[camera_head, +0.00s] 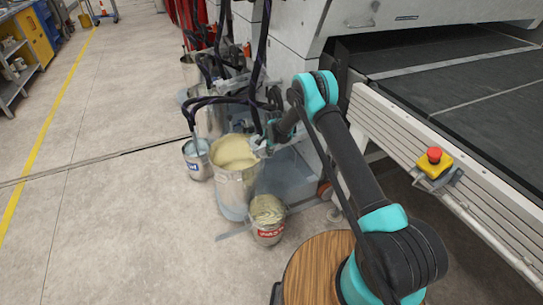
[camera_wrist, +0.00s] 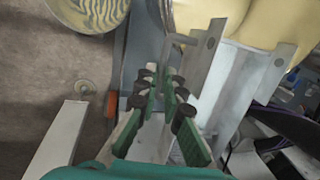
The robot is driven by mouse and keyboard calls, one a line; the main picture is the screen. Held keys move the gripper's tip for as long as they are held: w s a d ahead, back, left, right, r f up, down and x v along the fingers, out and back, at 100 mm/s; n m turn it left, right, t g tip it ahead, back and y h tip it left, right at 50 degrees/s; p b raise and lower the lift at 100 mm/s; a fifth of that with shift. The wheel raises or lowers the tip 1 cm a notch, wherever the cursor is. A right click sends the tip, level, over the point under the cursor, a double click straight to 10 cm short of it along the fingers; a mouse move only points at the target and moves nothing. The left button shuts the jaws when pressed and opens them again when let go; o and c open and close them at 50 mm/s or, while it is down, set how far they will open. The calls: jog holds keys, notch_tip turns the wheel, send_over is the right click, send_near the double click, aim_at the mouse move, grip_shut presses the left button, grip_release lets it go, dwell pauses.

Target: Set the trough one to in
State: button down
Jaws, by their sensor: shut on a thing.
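My gripper (camera_head: 262,143) reaches down beside the large metal bucket (camera_head: 233,186) filled with pale yellow paint, at the side of the machine. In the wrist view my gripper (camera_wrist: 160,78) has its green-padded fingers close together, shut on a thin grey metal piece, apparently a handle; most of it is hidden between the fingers. A grey metal bracket (camera_wrist: 207,72) with a small loop stands just to the right of the fingertips. Yellow paint (camera_wrist: 262,18) shows at the top right. I cannot tell clearly which part is trough one.
A small open can with a red label (camera_head: 268,232) stands on the floor in front of the bucket. A blue-white can (camera_head: 198,160) is to its left. An emergency stop button (camera_head: 434,156) sits on the conveyor's side rail (camera_head: 400,125).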

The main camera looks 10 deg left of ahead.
jog(key=shift+w+a, duration=0.3)
jog(key=shift+w, duration=0.05)
jog(key=shift+a+r, duration=0.1)
jog(key=c, duration=1.6)
grip_release()
jog(key=shift+c, duration=0.2)
notch_tip(320, 180, up, 12)
jog(key=s+d, duration=0.1)
jog(key=s, duration=0.1)
jog(key=shift+d+f, duration=0.15)
jog(key=shift+f, duration=0.05)
